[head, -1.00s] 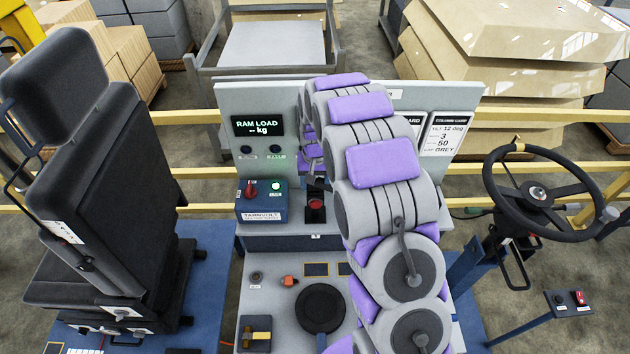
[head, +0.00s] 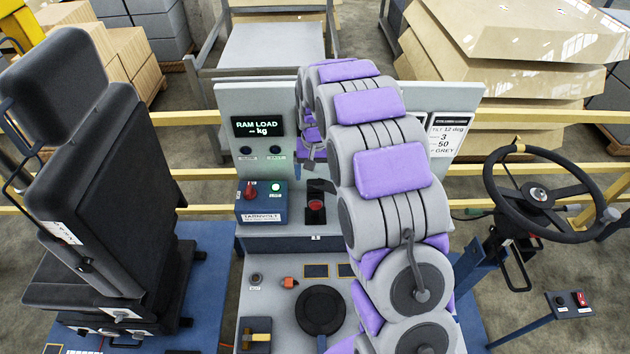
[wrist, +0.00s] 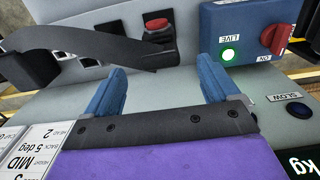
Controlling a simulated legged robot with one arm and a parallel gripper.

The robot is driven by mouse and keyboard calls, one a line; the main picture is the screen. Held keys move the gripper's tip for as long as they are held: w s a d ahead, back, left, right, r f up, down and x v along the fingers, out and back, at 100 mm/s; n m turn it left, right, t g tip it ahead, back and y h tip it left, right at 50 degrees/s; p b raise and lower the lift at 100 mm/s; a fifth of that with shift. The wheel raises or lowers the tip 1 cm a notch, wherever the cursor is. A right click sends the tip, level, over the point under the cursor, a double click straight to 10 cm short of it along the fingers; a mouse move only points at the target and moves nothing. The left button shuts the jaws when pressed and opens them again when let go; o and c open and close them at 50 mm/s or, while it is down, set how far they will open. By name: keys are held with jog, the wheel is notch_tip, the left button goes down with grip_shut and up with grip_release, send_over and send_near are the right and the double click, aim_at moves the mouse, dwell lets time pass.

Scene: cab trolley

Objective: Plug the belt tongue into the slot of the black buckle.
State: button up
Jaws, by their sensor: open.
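A black block with a red button (head: 316,207), which looks like the buckle, stands on the console right of the blue switch box. It also shows in the wrist view (wrist: 158,30), beyond my fingers; its slot cannot be made out. A dark curved strap (wrist: 75,42) comes in from the left in the wrist view and ends in a point between the block and my fingers. I cannot tell whether this is the belt, and no metal tongue is clear. My gripper (wrist: 164,68) is open, its two blue fingers wide apart with nothing gripped.
The blue switch box (head: 262,202) with a red knob and lit green lamp is close beside the block. The grey panel with the load display (head: 258,127) stands behind. A black seat (head: 100,190) is at left, a steering wheel (head: 548,195) at right.

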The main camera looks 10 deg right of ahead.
notch_tip(320, 180, up, 12)
dwell(0.3)
jog(key=shift+w, duration=0.1)
jog(key=shift+o, duration=1)
notch_tip(320, 180, up, 9)
jog(key=p, duration=0.3)
